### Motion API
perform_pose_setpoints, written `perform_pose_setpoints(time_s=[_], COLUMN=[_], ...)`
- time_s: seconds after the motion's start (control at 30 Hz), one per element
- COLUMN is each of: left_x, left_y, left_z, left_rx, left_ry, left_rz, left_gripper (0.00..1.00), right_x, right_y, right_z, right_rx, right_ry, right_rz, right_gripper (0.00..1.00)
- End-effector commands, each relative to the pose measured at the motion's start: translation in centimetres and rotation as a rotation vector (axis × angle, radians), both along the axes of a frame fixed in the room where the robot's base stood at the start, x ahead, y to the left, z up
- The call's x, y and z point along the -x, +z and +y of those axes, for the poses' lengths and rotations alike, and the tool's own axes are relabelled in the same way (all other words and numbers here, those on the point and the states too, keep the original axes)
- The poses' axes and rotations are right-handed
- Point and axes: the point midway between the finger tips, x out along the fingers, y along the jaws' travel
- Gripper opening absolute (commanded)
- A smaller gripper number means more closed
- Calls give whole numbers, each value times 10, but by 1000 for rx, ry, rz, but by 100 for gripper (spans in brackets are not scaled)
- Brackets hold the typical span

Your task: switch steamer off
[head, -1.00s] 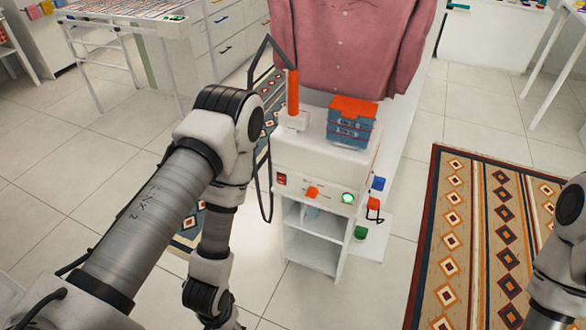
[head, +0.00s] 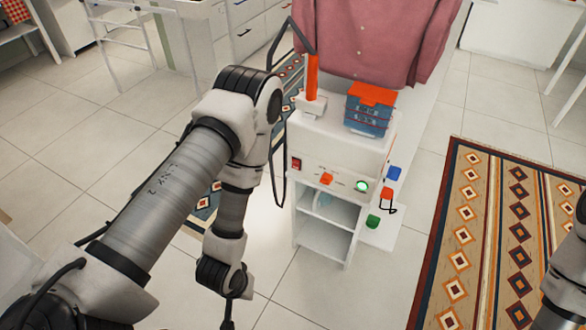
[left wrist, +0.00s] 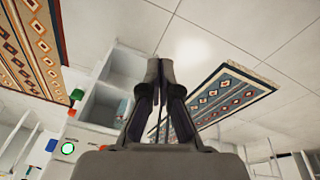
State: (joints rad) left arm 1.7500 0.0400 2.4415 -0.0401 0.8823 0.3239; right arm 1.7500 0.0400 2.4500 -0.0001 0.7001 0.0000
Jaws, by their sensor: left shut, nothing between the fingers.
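The steamer is a white cabinet (head: 340,146) in the middle of the head view. Its front has a red rocker switch (head: 296,164), an orange knob (head: 326,178) and a glowing green lamp (head: 361,186). An orange-handled wand (head: 312,78) stands on top. The lit lamp also shows in the left wrist view (left wrist: 68,148); the gripper body hides part of the panel there. My left gripper (left wrist: 158,62) is shut and empty, pointing at the floor, apart from the panel. In the head view it hangs low, left of the cabinet. My right gripper is out of view.
Blue boxes with an orange top (head: 369,108) sit on the cabinet. A pink shirt (head: 375,40) hangs behind. Blue, red and green pieces (head: 373,221) stick out at the right side. A patterned rug (head: 480,240) lies right.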

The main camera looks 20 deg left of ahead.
Motion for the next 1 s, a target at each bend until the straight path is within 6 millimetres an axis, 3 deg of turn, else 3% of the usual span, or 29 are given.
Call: perform_pose_setpoints(time_s=[0.07, 0.17, 0.3, 0.5, 0.67, 0.8, 1.0], left_x=[-34, -89, -163, -229, -256, -268, -273], left_y=[5, 0, 2, 11, 7, -10, -17], left_z=[-5, -9, -5, 18, 45, 65, 77], left_rx=[68, 220, 497, 863, 1038, 1072, 1086], left_ry=[135, 337, 573, 744, 769, 775, 786], left_rz=[-140, -353, -636, -936, -1119, -1205, -1253], left_gripper=[0, 0, 0, 0, 0, 0, 0], right_x=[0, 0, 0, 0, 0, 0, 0], right_y=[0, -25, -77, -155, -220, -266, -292], right_z=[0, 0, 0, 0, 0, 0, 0], right_rx=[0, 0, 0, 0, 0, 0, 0], right_ry=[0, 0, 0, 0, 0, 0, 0], right_rz=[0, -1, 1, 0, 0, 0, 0], right_gripper=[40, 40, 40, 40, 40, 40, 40])
